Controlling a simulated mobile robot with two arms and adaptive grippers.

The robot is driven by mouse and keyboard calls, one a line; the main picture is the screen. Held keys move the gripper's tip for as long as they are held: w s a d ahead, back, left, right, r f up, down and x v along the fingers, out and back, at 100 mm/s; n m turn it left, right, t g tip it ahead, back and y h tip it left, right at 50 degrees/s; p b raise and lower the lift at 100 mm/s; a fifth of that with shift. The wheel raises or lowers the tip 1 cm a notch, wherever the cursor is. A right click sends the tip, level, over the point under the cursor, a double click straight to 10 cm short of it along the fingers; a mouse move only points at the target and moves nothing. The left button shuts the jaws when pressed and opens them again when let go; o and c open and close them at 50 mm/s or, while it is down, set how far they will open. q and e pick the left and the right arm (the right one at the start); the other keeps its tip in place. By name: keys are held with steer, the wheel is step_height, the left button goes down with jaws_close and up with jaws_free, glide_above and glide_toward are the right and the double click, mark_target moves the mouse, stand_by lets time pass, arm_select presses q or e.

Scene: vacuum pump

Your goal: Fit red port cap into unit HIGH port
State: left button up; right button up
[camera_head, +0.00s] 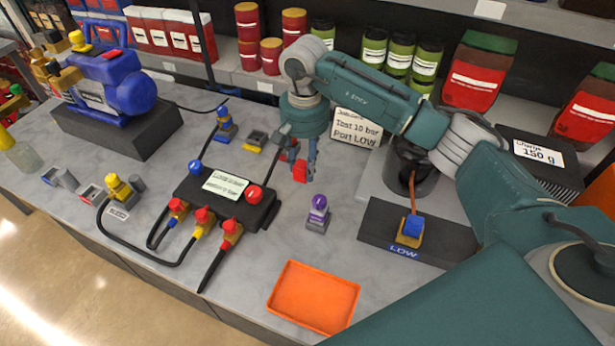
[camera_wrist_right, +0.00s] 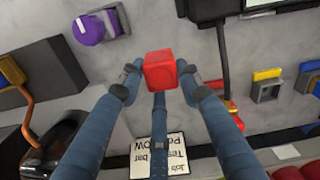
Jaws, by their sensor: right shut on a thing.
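My right gripper (camera_head: 304,168) points down over the counter, between the manifold and the sign, with its fingers shut on the red port cap (camera_head: 299,172). In the right wrist view the red cap (camera_wrist_right: 159,70) sits between the fingertips (camera_wrist_right: 160,78), clear of the grey counter behind it. A dark block (camera_head: 378,222) marked LOW stands at right, with a blue-topped fitting (camera_head: 411,228) and an orange hose. No HIGH label is readable; my right arm covers part of that area. My left gripper is not in view.
The manifold (camera_head: 247,206) with red-capped hoses lies left of the gripper. A purple cap (camera_head: 319,203) stands in a holder nearby. An orange tray (camera_head: 314,297) lies at the front edge. A sign (camera_head: 355,128) stands behind. A blue pump (camera_head: 117,88) is at far left.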

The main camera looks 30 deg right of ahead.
mark_target(305, 172)
step_height(305, 172, down, 3)
steer(key=shift+f, duration=0.1)
step_height(305, 172, down, 4)
steer(key=shift+p, duration=0.8)
steer(key=shift+f, duration=0.25)
steer(key=o, duration=0.8)
steer(key=shift+f+b, duration=0.1)
steer(key=shift+b, duration=0.2)
steer(key=o, duration=0.5)
steer(key=shift+c, duration=0.2)
